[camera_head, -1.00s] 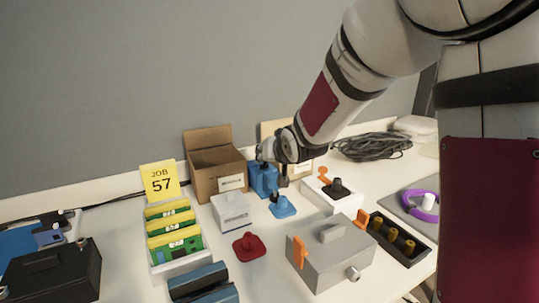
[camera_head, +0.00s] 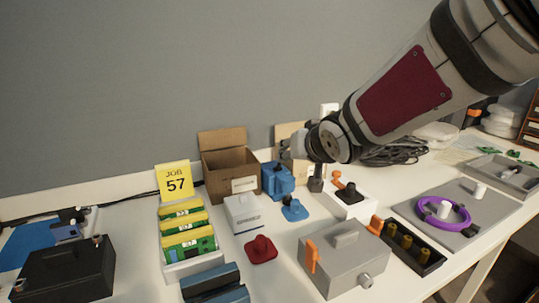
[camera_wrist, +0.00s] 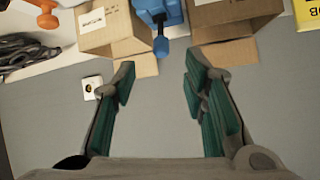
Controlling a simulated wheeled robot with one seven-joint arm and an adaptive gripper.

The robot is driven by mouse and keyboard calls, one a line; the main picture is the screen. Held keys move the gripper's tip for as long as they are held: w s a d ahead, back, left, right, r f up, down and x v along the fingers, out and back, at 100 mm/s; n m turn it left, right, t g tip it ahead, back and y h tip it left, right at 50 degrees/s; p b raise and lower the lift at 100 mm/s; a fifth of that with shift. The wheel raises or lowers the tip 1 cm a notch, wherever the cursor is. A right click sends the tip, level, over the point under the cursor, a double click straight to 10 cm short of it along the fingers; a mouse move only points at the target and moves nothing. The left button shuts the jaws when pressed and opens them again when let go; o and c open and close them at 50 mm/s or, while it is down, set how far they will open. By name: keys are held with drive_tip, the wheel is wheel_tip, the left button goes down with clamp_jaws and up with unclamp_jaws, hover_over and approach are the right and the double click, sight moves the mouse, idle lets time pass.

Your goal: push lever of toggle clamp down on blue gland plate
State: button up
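The blue gland plate (camera_head: 294,210), a flat blue piece with a raised boss, lies on the table in front of a blue device (camera_head: 277,181). A white box (camera_head: 352,207) to its right carries a black plate (camera_head: 350,193) and an orange lever (camera_head: 337,179), raised at a slant. My gripper (camera_head: 316,187) is above the table between the blue plate and the white box. In the wrist view my gripper (camera_wrist: 162,88) is open, its green-padded fingers apart and nothing between them. An orange lever-like part (camera_wrist: 36,20) shows at the upper left there. I see no clamp on the blue plate.
An open carton (camera_head: 228,168) is behind, left of my gripper; another is partly hidden by my arm. A red plate (camera_head: 261,249), white box (camera_head: 243,214) and black tray (camera_head: 410,247) stand nearby.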

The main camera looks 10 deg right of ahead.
drive_tip(key=shift+s+r, duration=0.35)
drive_tip(key=shift+s, duration=0.25)
drive_tip(key=shift+c, duration=0.6)
drive_tip(key=shift+r, duration=0.1)
drive_tip(key=c, duration=0.4)
drive_tip(key=w+r+n+p, duration=0.1)
drive_tip(key=w+r+p, duration=0.1)
drive_tip(key=p, duration=0.1)
drive_tip(key=w+r+n+p, duration=0.1)
drive_tip(key=w+r+p, duration=0.2)
drive_tip(key=shift+r+y+p, duration=0.1)
drive_tip(key=shift+y+p, duration=0.2)
drive_tip(key=shift+p, duration=0.05)
clamp_jaws()
drive_tip(key=w+a+r+n+g+y+p, duration=0.25)
drive_tip(key=w+n+p, duration=0.4)
drive_tip(key=p, duration=0.95)
wheel_tip(320, 180, down, 10)
drive_tip(key=n+g+p, duration=0.1)
drive_tip(key=n+p, duration=0.2)
drive_tip(key=shift+w+d+f+g+y+p, duration=0.15)
drive_tip(key=shift+w+d+g+y+p, duration=0.05)
drive_tip(key=shift+w+g+y+p, duration=0.15)
